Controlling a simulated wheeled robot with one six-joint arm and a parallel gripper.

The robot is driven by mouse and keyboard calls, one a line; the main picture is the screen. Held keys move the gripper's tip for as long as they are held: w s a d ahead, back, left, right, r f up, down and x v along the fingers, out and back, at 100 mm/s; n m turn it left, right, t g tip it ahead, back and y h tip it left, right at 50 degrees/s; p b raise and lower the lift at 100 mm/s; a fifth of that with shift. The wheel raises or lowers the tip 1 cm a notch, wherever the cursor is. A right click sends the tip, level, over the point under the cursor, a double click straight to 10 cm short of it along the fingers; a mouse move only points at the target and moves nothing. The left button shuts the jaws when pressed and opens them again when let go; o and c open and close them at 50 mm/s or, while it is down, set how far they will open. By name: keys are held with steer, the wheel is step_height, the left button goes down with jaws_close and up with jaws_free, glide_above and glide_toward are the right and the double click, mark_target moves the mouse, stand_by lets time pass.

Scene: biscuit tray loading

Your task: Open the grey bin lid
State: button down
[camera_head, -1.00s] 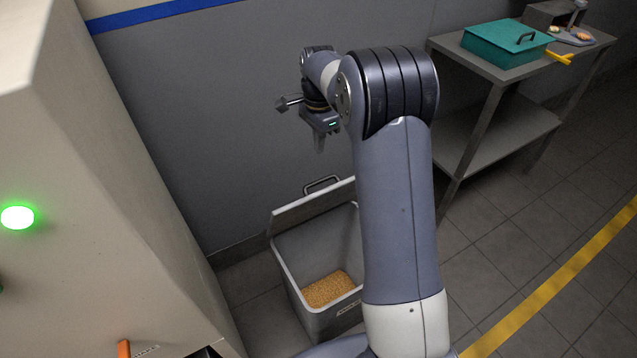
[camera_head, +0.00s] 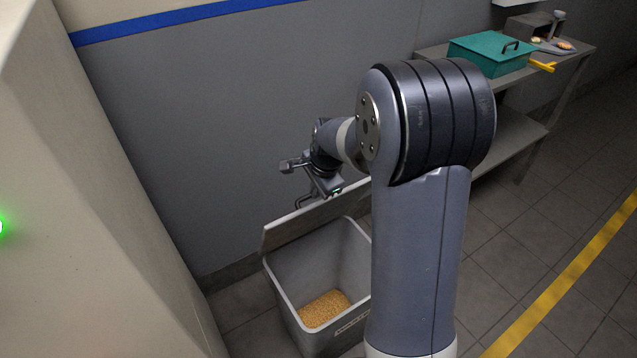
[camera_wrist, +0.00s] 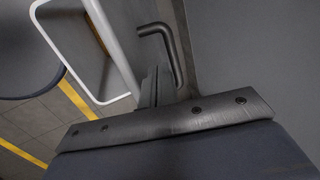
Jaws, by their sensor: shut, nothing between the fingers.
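The grey bin (camera_head: 360,250) stands on the floor with its top open and orange-brown crumbs (camera_head: 325,308) at the bottom. Its lid (camera_head: 285,232) stands raised along the bin's back side, near the wall. The dark bar handle (camera_head: 303,203) is on the lid's upper part; it also shows in the wrist view (camera_wrist: 172,52). My gripper (camera_head: 329,192) is at the lid's top edge, beside the handle. In the wrist view its shut fingers (camera_wrist: 155,88) are close to the handle, with nothing between them. Whether they touch the lid is not clear.
A beige machine housing (camera_head: 110,220) stands close on the left. The grey wall (camera_head: 200,120) is right behind the lid. A metal table (camera_head: 432,52) with a teal box (camera_head: 485,56) stands at the back right. Tiled floor with a yellow line (camera_head: 560,285) is free at right.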

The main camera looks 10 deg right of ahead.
mark_target(309, 196)
steer(key=shift+x, duration=1.7)
steer(key=shift+w+a+r+g+p, duration=0.25)
steer(key=shift+w+r+p, duration=0.35)
steer(key=shift+p, duration=0.6)
steer(key=shift+w+a+g+p, duration=0.15)
steer(key=shift+w+g+p, duration=0.2)
steer(key=shift+w+p, duration=0.5)
steer(key=w, duration=0.1)
steer(key=w+a, duration=0.1)
steer(key=shift+w+h, duration=0.25)
steer(key=shift+h, duration=0.05)
steer(key=shift+p, duration=0.3)
